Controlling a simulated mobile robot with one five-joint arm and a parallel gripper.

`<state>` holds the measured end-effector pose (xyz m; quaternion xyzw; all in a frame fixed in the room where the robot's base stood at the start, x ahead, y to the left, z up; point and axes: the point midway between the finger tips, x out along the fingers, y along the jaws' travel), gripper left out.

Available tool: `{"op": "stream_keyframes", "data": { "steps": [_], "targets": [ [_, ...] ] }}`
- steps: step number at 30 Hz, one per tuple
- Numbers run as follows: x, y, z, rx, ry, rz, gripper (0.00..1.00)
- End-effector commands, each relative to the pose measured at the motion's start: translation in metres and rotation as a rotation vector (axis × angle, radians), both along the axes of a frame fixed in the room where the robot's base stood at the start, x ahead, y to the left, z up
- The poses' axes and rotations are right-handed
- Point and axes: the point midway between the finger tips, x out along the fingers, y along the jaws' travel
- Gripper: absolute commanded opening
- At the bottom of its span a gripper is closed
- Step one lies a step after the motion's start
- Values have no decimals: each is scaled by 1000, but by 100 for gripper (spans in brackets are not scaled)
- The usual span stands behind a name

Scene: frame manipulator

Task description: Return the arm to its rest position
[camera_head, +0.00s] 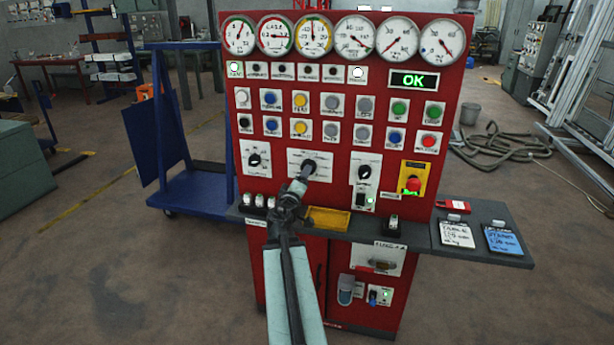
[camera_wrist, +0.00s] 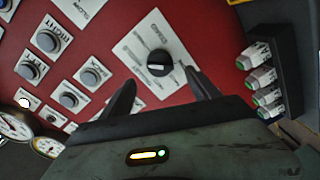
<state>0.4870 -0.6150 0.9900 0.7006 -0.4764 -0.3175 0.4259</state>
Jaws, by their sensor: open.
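My arm reaches up from the bottom of the head view to the red control panel (camera_head: 330,128). My gripper (camera_head: 302,178) is in front of the panel, close to the middle black selector knob (camera_head: 309,166) on its wide white plate. In the wrist view my gripper (camera_wrist: 162,78) has its two dark fingers spread apart, with nothing held between them. A black knob (camera_wrist: 159,63) on a white plate shows just beyond the fingertips, in line with the gap. I see no finger touching it.
A grey shelf (camera_head: 485,246) juts out below the panel, with a yellow tray (camera_head: 328,219) and two cards to the right. A row of small white blocks (camera_wrist: 262,80) stands beside the gripper. A blue cart (camera_head: 190,190) stands left. The floor in front is clear.

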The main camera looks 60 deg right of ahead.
Motion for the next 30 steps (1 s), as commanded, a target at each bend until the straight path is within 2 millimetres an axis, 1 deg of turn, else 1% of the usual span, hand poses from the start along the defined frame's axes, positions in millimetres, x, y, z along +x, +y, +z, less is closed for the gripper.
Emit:
{"op": "stream_keyframes", "data": {
  "steps": [1, 14, 16, 17, 20, 21, 23, 24, 26, 27, 29, 30],
  "targets": [
    [-1, 3, 0, 0, 0, 1, 71],
    [0, 3, 0, 0, 1, 0, 71],
    [8, 8, 3, 0, 1, 13, 71],
    [16, 14, 5, -1, 1, 26, 71],
    [61, 51, 18, 0, 1, 103, 71],
    [85, 73, 25, 0, 0, 148, 71],
    [122, 112, 33, 8, -6, 219, 71],
    [145, 139, 37, 29, -24, 263, 71],
    [177, 184, 40, 84, -58, 316, 71],
    [194, 216, 40, 136, -82, 340, 71],
    [215, 265, 35, 235, -109, 358, 71],
    [224, 298, 27, 318, -117, 359, 71]
  ]
}}
